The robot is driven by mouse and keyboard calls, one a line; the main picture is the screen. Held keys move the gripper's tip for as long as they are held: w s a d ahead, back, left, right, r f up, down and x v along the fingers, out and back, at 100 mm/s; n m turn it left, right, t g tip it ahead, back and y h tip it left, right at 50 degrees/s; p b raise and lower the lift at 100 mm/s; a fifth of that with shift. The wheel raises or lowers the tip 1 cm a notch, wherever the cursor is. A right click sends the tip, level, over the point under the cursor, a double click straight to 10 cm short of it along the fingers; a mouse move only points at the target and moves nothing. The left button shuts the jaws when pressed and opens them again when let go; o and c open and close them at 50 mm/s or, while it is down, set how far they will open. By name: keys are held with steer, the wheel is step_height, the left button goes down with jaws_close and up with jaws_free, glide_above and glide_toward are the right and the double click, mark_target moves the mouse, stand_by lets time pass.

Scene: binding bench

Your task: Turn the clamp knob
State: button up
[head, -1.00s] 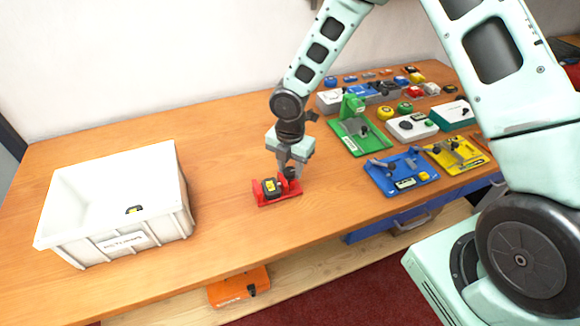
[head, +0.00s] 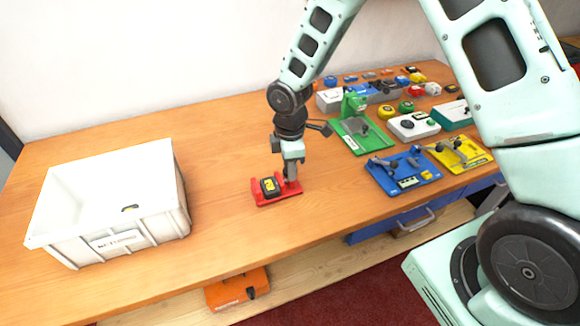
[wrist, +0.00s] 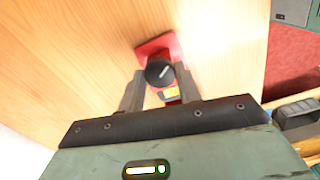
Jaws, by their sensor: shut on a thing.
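A red clamp (head: 263,197) sits on the wooden bench, right of the white bin. A black block with a yellow label (head: 270,187) sits in it. In the wrist view the clamp's red base (wrist: 157,46) shows beyond the round black knob (wrist: 159,71), which has a pale line across its face. My gripper (head: 291,182) points down at the clamp's right end. In the wrist view my gripper (wrist: 158,92) has one finger on each side of the knob and is shut on it. In the head view the fingers hide the knob.
A white bin (head: 183,190) stands at the left with a small dark item inside. Blue (head: 377,178), green (head: 349,143) and yellow (head: 478,159) fixtures stand at the right, with several small parts behind. The bench around the red clamp is clear.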

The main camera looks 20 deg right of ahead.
steer(key=m+b, duration=0.1)
steer(key=m, duration=0.4)
steer(key=shift+m, duration=0.3)
steer(key=m+b, duration=0.1)
steer(key=m, duration=0.4)
stand_by(0.4)
steer(key=o, duration=1)
step_height(320, 180, up, 17)
steer(key=b, duration=0.2)
steer(key=shift+r, duration=0.2)
